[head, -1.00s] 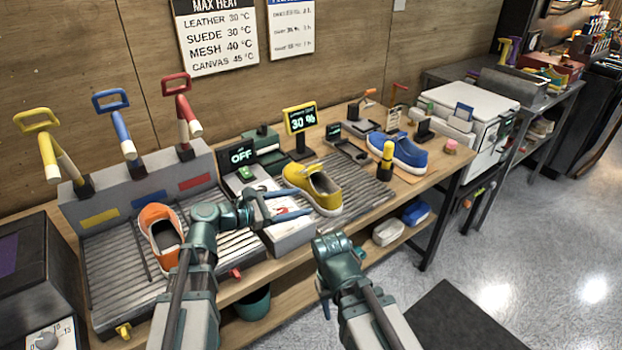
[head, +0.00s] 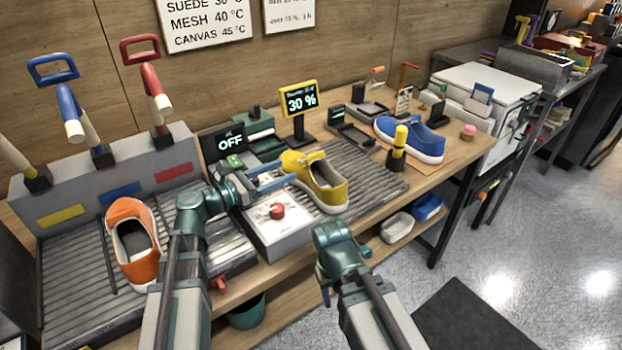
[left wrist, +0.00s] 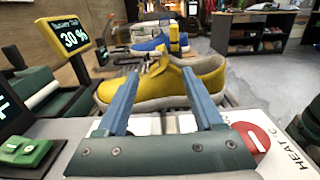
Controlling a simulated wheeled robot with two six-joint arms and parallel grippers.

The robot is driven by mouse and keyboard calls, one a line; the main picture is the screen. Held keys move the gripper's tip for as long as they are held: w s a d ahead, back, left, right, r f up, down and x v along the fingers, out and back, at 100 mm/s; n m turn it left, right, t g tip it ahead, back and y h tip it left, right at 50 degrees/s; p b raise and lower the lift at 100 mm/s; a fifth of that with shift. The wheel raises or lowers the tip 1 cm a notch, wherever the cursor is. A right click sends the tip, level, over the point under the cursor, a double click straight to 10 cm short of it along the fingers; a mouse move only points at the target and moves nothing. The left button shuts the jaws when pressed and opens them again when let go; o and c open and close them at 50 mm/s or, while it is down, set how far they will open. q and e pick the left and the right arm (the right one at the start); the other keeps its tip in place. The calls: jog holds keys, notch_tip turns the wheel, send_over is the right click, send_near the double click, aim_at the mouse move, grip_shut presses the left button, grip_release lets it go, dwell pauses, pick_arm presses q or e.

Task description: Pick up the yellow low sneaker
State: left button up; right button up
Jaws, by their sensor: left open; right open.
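The yellow low sneaker (head: 318,183) sits on the ribbed rack at the middle of the bench, beside the white heat panel. It also shows in the left wrist view (left wrist: 165,82), straight ahead past my fingers. My left gripper (head: 276,176) is open, its blue fingers pointing at the sneaker's near left side. In the left wrist view the fingers (left wrist: 160,100) stand apart in front of the sneaker; whether they touch it I cannot tell. My right gripper (head: 325,285) is low at the bench's front edge, away from the sneaker, its fingers mostly hidden.
An orange sneaker (head: 134,243) lies on the left rack, and a blue sneaker (head: 409,139) stands to the right. A yellow-topped bottle (head: 398,150) stands between the yellow and blue sneakers. The 30 % display (head: 299,101) is behind. A red knob (head: 277,211) rises from the heat panel (head: 290,232).

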aim_at(322, 154)
pick_arm(q)
jog(key=x, duration=1.3)
jog(key=shift+w+d, duration=0.2)
jog(key=shift+d, duration=0.15)
grip_shut()
jog(key=shift+r, duration=0.1)
dwell(1.0)
